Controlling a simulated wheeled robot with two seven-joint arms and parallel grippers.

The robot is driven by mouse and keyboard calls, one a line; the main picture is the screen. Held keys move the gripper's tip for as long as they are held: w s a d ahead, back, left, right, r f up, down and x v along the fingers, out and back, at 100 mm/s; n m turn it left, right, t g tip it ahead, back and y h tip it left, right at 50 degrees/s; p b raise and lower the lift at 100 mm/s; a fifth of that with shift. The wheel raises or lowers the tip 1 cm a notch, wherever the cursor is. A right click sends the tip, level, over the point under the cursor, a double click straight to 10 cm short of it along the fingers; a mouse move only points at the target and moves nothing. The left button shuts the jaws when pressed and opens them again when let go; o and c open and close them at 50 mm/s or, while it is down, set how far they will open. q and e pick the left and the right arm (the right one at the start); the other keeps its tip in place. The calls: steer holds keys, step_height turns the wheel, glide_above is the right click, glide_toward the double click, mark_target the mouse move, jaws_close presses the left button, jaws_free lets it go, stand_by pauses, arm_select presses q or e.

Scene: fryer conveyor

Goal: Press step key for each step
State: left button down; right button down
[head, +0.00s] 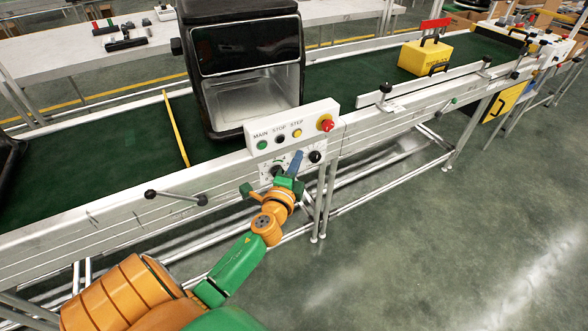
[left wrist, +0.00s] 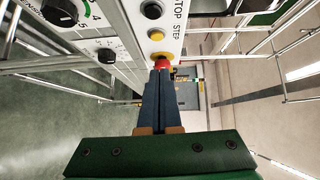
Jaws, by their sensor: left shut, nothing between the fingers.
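The control panel (head: 291,122) on the conveyor's near side is white, with labels MAIN, STOP and STEP. The yellow STEP key (head: 298,133) sits between the black STOP key (head: 280,139) and a red mushroom button (head: 326,124). My left gripper (head: 296,158) is shut and empty, its blue fingers just below the panel, under the STEP key. In the left wrist view the STEP key (left wrist: 156,34) shows unobstructed above the fingertips (left wrist: 160,74). The fingertips overlap the red button (left wrist: 162,60) there; I cannot tell whether they touch it. My right gripper is out of view.
A black air fryer (head: 245,60) with a glass window stands on the green conveyor belt (head: 100,180) behind the panel. Black knobs (head: 315,157) sit on a lower plate by my gripper. A yellow box (head: 425,57) is farther right. A lever handle (head: 175,197) sticks out left.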

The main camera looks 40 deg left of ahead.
arm_select(q)
steer(key=v, duration=0.4)
steer(key=shift+s+d+r, duration=0.1)
steer(key=shift+s+d, duration=0.05)
steer(key=shift+d, duration=0.1)
stand_by(5.8)
